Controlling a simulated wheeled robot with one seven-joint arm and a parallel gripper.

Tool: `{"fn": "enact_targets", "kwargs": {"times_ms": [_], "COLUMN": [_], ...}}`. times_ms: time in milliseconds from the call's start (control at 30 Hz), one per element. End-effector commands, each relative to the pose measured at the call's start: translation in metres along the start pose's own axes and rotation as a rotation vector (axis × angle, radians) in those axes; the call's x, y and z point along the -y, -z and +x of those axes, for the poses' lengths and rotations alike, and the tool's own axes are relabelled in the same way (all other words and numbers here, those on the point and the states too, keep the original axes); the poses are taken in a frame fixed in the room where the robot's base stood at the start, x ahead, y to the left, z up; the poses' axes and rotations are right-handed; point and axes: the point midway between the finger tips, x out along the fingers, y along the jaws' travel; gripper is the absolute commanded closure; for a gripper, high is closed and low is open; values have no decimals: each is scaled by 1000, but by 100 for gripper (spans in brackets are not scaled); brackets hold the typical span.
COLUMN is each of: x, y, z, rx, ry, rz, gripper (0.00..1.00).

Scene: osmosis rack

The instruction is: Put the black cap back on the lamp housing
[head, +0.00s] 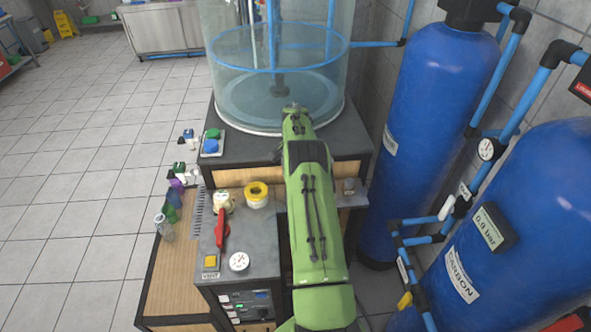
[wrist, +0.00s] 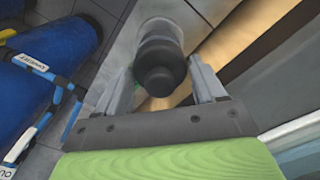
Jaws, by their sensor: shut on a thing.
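In the wrist view my gripper (wrist: 161,70) has its two grey fingers on either side of the black cap (wrist: 160,54), shut on it. The cap is dark and stepped, with a narrower round end towards the camera. A pale, silvery round piece (wrist: 156,25), which looks like the lamp housing, shows just beyond the cap and roughly in line with it. I cannot tell whether the two touch. In the head view my green arm hides the gripper and the cap.
The bench's grey top (head: 263,232) holds a yellow-and-white roll (head: 257,195), a red-handled part (head: 221,228) and a gauge (head: 239,261). A clear tank (head: 278,100) stands behind. Blue cylinders (head: 432,130) and pipes crowd the right. Open tiled floor lies left.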

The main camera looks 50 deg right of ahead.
Motion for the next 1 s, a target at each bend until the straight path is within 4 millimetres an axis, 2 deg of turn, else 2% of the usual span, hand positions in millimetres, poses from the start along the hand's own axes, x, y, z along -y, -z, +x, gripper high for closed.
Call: {"fn": "enact_targets", "kwargs": {"times_ms": [567, 1000], "x": [0, 0], "y": [0, 0], "z": [-1, 17], "rx": [0, 1], "ry": [0, 0], "rz": [0, 0], "gripper": [65, 65]}}
